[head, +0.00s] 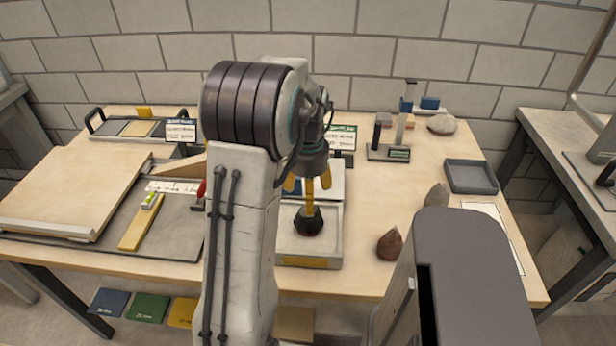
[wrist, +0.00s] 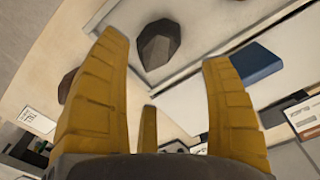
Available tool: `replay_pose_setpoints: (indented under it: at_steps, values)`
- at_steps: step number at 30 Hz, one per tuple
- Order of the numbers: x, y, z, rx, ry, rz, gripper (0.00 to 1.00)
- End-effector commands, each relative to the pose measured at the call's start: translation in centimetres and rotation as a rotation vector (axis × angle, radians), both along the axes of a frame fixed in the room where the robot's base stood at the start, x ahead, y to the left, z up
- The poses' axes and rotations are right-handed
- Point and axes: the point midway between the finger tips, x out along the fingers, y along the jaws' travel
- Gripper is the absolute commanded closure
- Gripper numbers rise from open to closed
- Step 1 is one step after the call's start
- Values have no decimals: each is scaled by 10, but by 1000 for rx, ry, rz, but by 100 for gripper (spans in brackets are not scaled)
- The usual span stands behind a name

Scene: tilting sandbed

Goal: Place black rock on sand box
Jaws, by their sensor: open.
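The black rock (head: 308,224) rests on a pale square platform (head: 325,247) at the front middle of the table. It also shows in the wrist view (wrist: 158,44), ahead of the fingertips. My gripper (head: 309,188) is above the rock, its yellow fingers pointing down and spread. In the wrist view my gripper (wrist: 160,70) is open and nothing is between its fingers. One finger overlaps the rock's top in the head view; I cannot tell whether it touches.
A dark tray (head: 470,176) sits at the right. A stand (head: 402,125) and a pale rock (head: 442,123) are at the back. A yellow bar (head: 141,224) lies beside the bed.

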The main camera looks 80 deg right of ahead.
Motion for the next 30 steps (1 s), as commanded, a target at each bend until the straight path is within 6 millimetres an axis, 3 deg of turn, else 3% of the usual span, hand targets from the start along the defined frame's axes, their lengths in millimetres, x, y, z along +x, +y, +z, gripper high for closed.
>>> replay_pose_setpoints:
  at_steps: [9,20,23,25,30]
  values:
    - [0,0,38,-2,1,0,27]
    - [3,1,51,0,0,8,27]
    - [18,5,54,-7,1,50,27]
    - [39,11,59,-17,1,109,27]
    - [114,49,73,-54,-2,352,27]
